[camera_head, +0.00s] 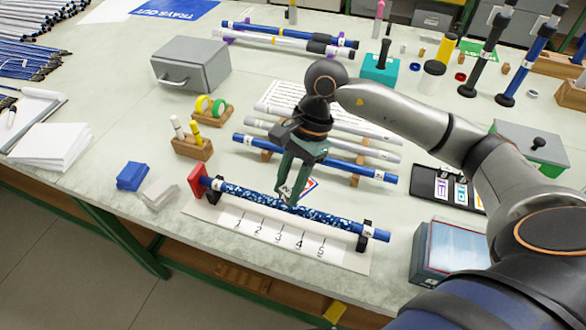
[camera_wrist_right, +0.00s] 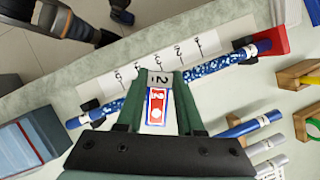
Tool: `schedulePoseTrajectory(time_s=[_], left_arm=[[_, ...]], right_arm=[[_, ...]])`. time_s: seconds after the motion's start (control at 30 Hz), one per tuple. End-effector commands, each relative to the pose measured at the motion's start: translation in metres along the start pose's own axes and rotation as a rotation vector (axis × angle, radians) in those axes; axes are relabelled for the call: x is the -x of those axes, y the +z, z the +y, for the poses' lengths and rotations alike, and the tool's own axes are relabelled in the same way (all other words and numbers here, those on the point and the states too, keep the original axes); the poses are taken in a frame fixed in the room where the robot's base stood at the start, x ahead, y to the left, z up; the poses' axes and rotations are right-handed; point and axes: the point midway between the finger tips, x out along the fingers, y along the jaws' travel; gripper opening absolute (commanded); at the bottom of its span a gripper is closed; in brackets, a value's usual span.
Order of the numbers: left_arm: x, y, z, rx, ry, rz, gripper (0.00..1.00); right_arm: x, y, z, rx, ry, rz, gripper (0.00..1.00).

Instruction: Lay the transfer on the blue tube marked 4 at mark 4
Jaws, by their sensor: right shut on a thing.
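The blue tube (camera_head: 300,211), with a speckled middle stretch, lies across black supports behind a white strip (camera_head: 270,240) with marks 1 to 5. It also shows in the wrist view (camera_wrist_right: 105,108). The small print on its end labels is not readable. My right gripper (camera_head: 290,196) has green fingers and points down over the tube's middle, around marks 3 and 4. It is shut on the transfer (camera_wrist_right: 157,106), a white, red and blue piece with a grey tab at the fingertips. I cannot tell whether the transfer touches the tube. My left gripper is out of view.
A red end stop (camera_head: 196,181) stands at the tube's left end. More rods lie on a wooden rack (camera_head: 354,180) just behind. A blue block (camera_head: 132,176) sits left, and a glass-topped box (camera_head: 450,250) right. A black tray (camera_head: 447,189) lies farther back right.

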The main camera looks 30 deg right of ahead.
Motion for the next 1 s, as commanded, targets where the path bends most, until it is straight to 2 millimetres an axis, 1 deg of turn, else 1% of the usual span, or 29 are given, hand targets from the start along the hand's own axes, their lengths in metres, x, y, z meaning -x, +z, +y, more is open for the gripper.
schedulePoseTrajectory(time_s=[0.03, 0.1, 0.3, 0.4, 0.5, 0.6, 0.77, 1.0], left_arm=[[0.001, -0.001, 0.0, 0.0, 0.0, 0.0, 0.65], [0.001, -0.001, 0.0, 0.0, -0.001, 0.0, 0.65], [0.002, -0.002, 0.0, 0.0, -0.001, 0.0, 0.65], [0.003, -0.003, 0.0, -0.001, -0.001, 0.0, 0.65], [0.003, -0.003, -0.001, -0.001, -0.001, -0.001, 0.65], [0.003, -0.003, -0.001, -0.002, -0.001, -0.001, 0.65], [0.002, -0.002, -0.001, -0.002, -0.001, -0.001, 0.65], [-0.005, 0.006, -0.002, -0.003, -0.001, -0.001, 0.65]], right_arm=[[0.0, -0.001, 0.001, -0.103, -0.041, 0.0, 0.01], [0.002, -0.002, -0.001, -0.256, -0.107, -0.001, 0.01], [0.01, -0.006, -0.006, -0.649, -0.271, -0.003, 0.01], [0.015, -0.008, -0.008, -0.799, -0.334, -0.004, 0.01], [0.018, -0.009, -0.009, -0.908, -0.378, -0.005, 0.01], [0.021, -0.01, -0.01, -0.977, -0.404, -0.005, 0.01], [0.02, -0.012, -0.01, -1.015, -0.418, -0.005, 0.01], [0.007, -0.017, -0.01, -1.014, -0.416, -0.005, 0.01]])
